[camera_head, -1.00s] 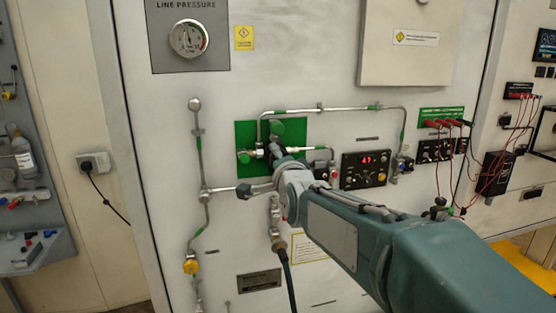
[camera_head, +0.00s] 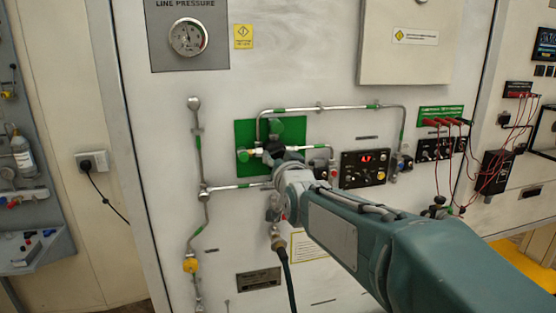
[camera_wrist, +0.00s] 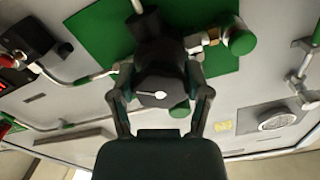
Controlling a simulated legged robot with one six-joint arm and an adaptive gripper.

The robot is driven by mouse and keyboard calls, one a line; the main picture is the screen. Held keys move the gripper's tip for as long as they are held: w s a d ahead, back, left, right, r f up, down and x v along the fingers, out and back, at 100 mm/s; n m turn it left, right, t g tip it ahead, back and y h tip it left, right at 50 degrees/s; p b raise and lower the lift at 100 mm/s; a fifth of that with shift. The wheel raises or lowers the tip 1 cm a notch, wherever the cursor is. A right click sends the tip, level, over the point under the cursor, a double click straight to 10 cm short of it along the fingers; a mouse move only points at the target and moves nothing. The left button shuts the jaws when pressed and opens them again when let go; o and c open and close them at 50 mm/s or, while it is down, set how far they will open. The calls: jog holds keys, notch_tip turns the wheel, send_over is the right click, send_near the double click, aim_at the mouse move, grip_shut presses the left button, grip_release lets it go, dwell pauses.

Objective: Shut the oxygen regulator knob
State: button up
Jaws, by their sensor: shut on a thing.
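The regulator knob (camera_wrist: 160,92) is black with a white mark on its face and sits in the middle of the wrist view. My gripper (camera_wrist: 162,102) has one finger on each side of it and is shut on it. In the head view my gripper (camera_head: 274,156) is at the green backing plate (camera_head: 244,133), and it and the wrist largely hide the knob. A round green cap (camera_wrist: 242,41) shows beside the knob in the wrist view.
Metal pipes (camera_head: 320,108) run around the plate. A red-lit display box (camera_head: 364,168) is just to the right. A dark hose (camera_head: 287,275) hangs below the wrist. A line pressure gauge (camera_head: 187,37) is at upper left, and red leads (camera_head: 500,150) hang at right.

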jog(key=n, duration=0.6)
jog(key=shift+d+f, duration=0.1)
jog(key=shift+f, duration=0.3)
jog(key=n, duration=0.6)
jog(key=shift+w+d+n, duration=0.1)
jog(key=shift+n, duration=0.3)
jog(key=n, duration=0.6)
jog(key=shift+r, duration=0.15)
jog(key=n, duration=0.6)
jog(key=shift+r, duration=0.15)
jog(key=o, duration=1.2)
jog(key=shift+r, duration=0.1)
jog(key=shift+r, duration=0.1)
